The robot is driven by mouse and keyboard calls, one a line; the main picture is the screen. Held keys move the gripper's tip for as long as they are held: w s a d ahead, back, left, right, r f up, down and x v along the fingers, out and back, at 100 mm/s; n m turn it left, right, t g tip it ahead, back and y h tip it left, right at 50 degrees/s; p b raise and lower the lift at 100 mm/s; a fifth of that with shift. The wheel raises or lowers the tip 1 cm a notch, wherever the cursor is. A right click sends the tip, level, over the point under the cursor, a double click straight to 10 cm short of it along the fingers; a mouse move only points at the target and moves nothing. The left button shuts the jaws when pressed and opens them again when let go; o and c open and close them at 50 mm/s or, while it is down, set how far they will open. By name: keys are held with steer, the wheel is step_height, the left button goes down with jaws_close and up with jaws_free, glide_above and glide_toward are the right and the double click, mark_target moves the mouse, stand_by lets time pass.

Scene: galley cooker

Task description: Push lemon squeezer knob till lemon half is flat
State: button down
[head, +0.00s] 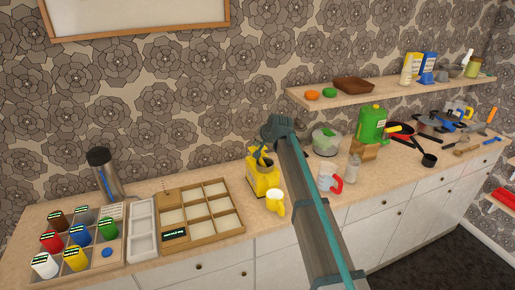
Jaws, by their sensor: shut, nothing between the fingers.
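A yellow boxy device, which looks like the lemon squeezer (261,184), stands on the counter just left of my arm. My gripper (264,160) is shut and empty, pointing down at the top of this device. I cannot tell whether the fingertips touch it. The knob and the lemon half cannot be made out; the gripper covers the top of the device.
A wooden divided tray (228,231) lies to the left. A red-and-white mug (328,180), a lidded bowl (326,143) and a green container (371,125) stand to the right. A shelf (340,99) runs above.

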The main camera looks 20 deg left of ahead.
mark_target(258, 148)
steer(key=shift+r, duration=0.25)
steer(key=shift+r+p, duration=0.95)
steer(key=shift+r, duration=1.5)
